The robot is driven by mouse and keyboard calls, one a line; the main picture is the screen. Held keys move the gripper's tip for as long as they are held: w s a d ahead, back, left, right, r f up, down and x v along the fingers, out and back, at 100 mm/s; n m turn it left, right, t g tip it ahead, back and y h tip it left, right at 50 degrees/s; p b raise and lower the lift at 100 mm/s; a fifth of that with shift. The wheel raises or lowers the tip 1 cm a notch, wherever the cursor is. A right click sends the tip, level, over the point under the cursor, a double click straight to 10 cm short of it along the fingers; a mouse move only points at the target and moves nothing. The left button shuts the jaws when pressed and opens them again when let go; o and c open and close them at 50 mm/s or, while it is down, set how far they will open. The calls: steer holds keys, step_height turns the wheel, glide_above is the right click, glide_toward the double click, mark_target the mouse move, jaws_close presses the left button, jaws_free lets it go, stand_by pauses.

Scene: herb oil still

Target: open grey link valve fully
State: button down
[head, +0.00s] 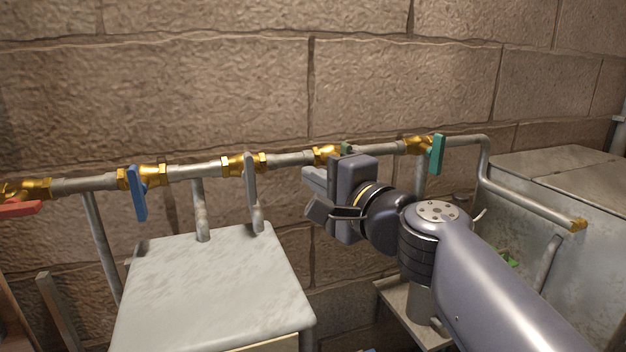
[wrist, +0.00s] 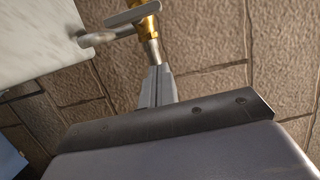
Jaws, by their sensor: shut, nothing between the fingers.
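The grey link valve has a brass body (head: 243,163) on the horizontal pipe and a long grey lever (head: 254,195). In the head view the lever hangs down, roughly crosswise to the pipe. In the wrist view the grey lever (wrist: 132,14) and the brass body (wrist: 148,27) show at the top. My gripper (head: 312,194) is to the right of the lever in the head view, with a gap between them. Its fingers (wrist: 157,72) are shut and empty, pointing toward the pipe near the brass body. I cannot tell whether they touch the pipe.
A blue lever (head: 138,193) and a red lever (head: 18,209) are to the left on the same pipe. A teal lever (head: 437,154) is to the right; another brass valve (head: 326,154) is partly hidden by my gripper. A pale metal box (head: 215,280) stands below. The stone wall (head: 200,80) is behind.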

mark_target(250, 179)
steer(key=w+a+p, duration=0.1)
steer(key=w+a, duration=0.3)
steer(key=a, duration=0.4)
